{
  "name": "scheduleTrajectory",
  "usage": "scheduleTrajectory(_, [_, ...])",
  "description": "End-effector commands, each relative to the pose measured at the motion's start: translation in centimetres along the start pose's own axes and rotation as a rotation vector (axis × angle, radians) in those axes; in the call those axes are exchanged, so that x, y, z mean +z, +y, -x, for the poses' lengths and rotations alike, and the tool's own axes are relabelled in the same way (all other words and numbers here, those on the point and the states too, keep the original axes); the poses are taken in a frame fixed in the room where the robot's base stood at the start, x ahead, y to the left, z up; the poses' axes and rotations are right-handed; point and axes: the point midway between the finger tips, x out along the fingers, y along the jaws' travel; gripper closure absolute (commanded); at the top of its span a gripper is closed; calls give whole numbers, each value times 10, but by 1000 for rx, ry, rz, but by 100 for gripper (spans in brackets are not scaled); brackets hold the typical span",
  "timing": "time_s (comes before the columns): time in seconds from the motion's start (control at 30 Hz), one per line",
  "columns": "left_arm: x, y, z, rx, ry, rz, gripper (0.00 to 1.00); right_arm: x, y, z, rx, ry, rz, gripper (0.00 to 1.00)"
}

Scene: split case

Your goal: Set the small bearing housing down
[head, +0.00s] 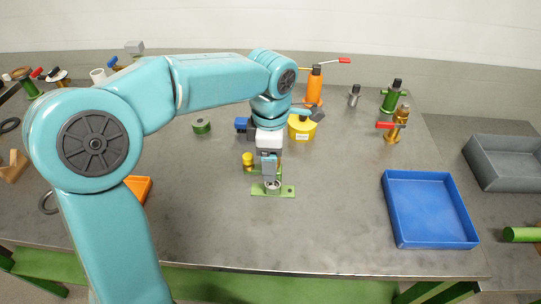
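The small bearing housing (272,189) looks like a green part with a flat, wide foot and a grey round piece at its middle. It is upright near the middle of the table in the head view, at or just above the surface; I cannot tell if it touches. My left gripper (270,180) points straight down on it, fingers around its upper part, which they largely hide. The gripper appears shut on it. My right gripper is not in view.
A yellow-topped part (248,160) stands close behind left of the housing. A yellow container (301,130) and an orange post tool (314,88) are behind. A blue tray (432,243) lies right, a grey bin (505,178) beyond. The table in front is clear.

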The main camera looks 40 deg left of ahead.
Motion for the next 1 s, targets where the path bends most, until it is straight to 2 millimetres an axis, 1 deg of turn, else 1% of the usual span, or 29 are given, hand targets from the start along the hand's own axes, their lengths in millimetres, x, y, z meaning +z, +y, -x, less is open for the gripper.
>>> scheduleTrajectory(0.3, [0, 0, 1, 0, 0, 0, 14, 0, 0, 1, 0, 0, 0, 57])
scheduleTrajectory(0.43, [0, 1, 12, 3, -2, 0, 14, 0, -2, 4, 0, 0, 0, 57])
scheduleTrajectory(0.57, [1, 0, 39, 4, -4, -1, 14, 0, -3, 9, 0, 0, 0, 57])
scheduleTrajectory(0.7, [1, 1, 73, 4, -3, -1, 14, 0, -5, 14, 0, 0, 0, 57])
scheduleTrajectory(0.8, [1, 1, 94, 3, -2, 0, 14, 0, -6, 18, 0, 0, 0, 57])
scheduleTrajectory(0.9, [1, 1, 110, 2, -1, 0, 14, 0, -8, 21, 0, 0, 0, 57])
scheduleTrajectory(1.0, [0, 0, 120, 2, -1, 0, 14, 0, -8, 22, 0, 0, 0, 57])
